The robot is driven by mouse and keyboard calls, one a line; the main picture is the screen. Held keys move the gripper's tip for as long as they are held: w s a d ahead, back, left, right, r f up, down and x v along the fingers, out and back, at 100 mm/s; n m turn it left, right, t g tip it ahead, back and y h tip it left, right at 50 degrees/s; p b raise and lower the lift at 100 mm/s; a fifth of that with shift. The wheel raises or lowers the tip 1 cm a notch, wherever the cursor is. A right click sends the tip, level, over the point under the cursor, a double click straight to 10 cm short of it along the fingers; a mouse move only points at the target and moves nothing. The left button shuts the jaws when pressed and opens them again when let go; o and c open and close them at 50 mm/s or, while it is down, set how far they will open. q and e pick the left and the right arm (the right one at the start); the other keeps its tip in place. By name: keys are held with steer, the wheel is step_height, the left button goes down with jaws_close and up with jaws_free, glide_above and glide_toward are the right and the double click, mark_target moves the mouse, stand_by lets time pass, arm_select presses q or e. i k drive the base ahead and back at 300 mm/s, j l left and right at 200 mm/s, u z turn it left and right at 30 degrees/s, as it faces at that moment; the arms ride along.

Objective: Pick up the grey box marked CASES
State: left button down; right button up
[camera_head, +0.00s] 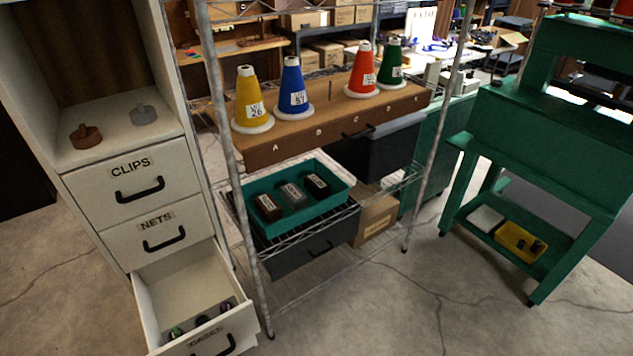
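A small grey box (293,195) sits in a teal tray (247,224) on the wire shelf. It stands between a brown box (267,207) on its left and a black box (317,184) on its right. Each of the three boxes has a pale label too small to read, so I cannot tell which says CASES. Neither of my grippers is in view.
Above the tray, a wooden drawer unit (340,128) carries yellow, blue, red and green thread cones. At left, a white cabinet has its lowest drawer (190,290) pulled open with small items inside. A green machine stand (540,150) stands right. Concrete floor is clear in front.

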mark_target(291, 193)
steer(key=i+l+u, duration=0.1)
steer(key=l, duration=0.4)
steer(key=i+l+u, duration=0.1)
steer(key=l, duration=0.45)
steer(key=i+l, duration=0.25)
steer(key=l, duration=0.3)
steer(key=i+l+u, duration=0.15)
steer(key=l, duration=0.35)
steer(key=i+l+u, duration=0.1)
steer(key=l, duration=0.45)
steer(key=i+l+u, duration=0.1)
steer(key=l, duration=0.45)
